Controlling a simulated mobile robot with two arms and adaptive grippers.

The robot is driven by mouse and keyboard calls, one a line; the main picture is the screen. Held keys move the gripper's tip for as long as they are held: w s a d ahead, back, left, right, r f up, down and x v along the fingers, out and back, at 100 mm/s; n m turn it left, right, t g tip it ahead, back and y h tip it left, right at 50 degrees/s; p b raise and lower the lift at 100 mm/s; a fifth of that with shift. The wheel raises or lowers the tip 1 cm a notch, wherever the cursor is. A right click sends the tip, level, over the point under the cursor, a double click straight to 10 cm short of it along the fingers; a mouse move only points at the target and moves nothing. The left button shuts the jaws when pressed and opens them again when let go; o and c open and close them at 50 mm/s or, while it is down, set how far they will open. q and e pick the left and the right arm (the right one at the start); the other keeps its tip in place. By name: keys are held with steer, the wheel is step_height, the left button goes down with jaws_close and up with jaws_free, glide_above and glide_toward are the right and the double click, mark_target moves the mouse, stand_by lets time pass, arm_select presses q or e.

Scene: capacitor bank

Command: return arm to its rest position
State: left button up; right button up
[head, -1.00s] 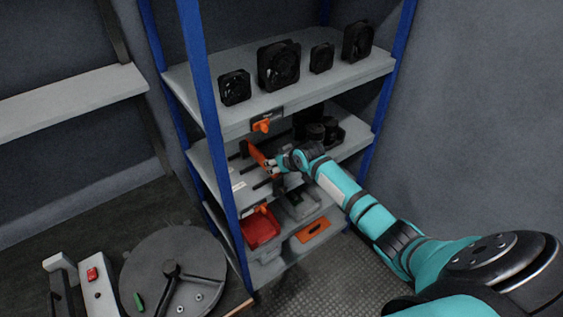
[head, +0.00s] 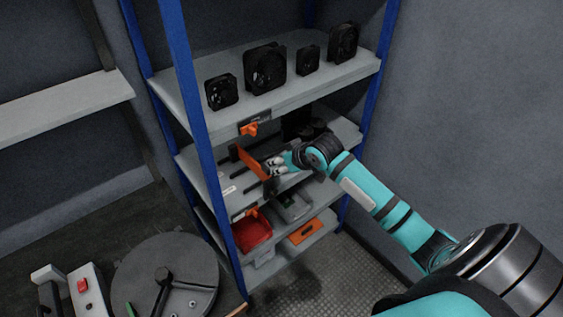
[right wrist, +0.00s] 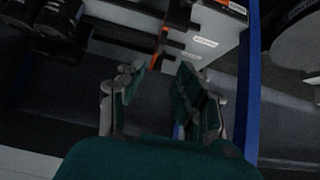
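My right arm, teal and black, comes in from the lower right in the head view and reaches to the middle shelf. Its gripper (head: 277,165) is beside an orange plate (head: 254,164) that stands on that shelf. In the right wrist view the gripper (right wrist: 158,95) has its two fingers apart with nothing between them. The orange plate shows as a thin edge (right wrist: 160,45) beyond the fingertips. My left gripper is not in the frames.
A blue-post shelf rack holds several black fans (head: 266,70) on its top shelf (head: 300,88). A red bin (head: 252,232) and an orange-fronted bin (head: 305,231) sit on the lower shelf. A round grey disc (head: 190,270) is at the lower left. The floor right of the rack is clear.

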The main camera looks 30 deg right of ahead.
stand_by(0.3)
steer(key=s+f+g+b, duration=0.1)
steer(key=s+f, duration=0.4)
steer(key=f, duration=0.7)
steer(key=s+f+g+h+b, duration=0.1)
steer(key=s+f+g, duration=0.1)
steer(key=s+f, duration=0.65)
steer(key=s+f+g+b, duration=0.1)
steer(key=s+f, duration=0.2)
steer(key=f, duration=1.2)
steer(key=s+a+f+g, duration=0.1)
steer(key=s+a+f, duration=0.3)
steer(key=s, duration=0.7)
steer(key=s+a+f+n+g+b, duration=0.1)
steer(key=s+a+f, duration=0.3)
steer(key=s+f, duration=0.4)
steer(key=s+a+f+g+b, duration=0.1)
steer(key=s+a+f, duration=0.3)
steer(key=s, duration=1)
step_height(320, 180, down, 3)
steer(key=shift+s+a+r+n+g, duration=0.15)
steer(key=shift+a+n+g, duration=0.15)
steer(key=shift+n+g, duration=0.15)
